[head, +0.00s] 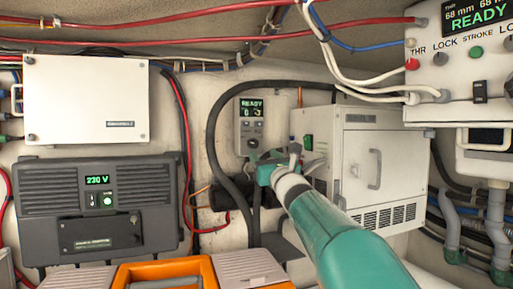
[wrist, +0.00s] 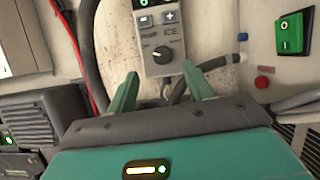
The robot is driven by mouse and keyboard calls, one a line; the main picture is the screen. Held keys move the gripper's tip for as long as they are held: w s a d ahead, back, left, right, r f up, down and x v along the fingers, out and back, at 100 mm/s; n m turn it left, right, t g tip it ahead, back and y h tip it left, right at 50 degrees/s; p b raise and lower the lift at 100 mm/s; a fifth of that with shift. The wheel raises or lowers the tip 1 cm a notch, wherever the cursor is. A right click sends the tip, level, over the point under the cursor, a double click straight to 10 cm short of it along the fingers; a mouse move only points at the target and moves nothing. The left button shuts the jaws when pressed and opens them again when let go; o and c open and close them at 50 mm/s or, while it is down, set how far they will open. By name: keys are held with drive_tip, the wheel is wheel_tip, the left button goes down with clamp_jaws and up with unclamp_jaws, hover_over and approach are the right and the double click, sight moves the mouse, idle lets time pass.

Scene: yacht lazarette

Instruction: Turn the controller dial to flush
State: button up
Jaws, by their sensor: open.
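The controller (head: 251,126) is a small grey wall unit with a green display reading READY in the head view. Its lower part also shows at the top of the wrist view (wrist: 161,38). The dial (wrist: 162,54) is a dark round knob low on the controller, with small lettering above it that I cannot read surely. In the head view the dial (head: 253,143) is just above my gripper. My gripper (wrist: 160,83) is open and empty, its two green fingers apart just below the dial. In the head view my gripper (head: 277,160) partly hides the wall below the controller.
A white cabinet (head: 375,160) with a handle stands right of the controller. A thick black hose (head: 211,130) loops around its left side. A green switch (wrist: 290,33) is at right in the wrist view. A dark 230 V unit (head: 100,207) hangs at left.

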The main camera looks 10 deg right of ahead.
sight(255, 144)
drive_tip(key=x, duration=0.6)
drive_tip(key=shift+w, duration=0.4)
drive_tip(key=c, duration=1)
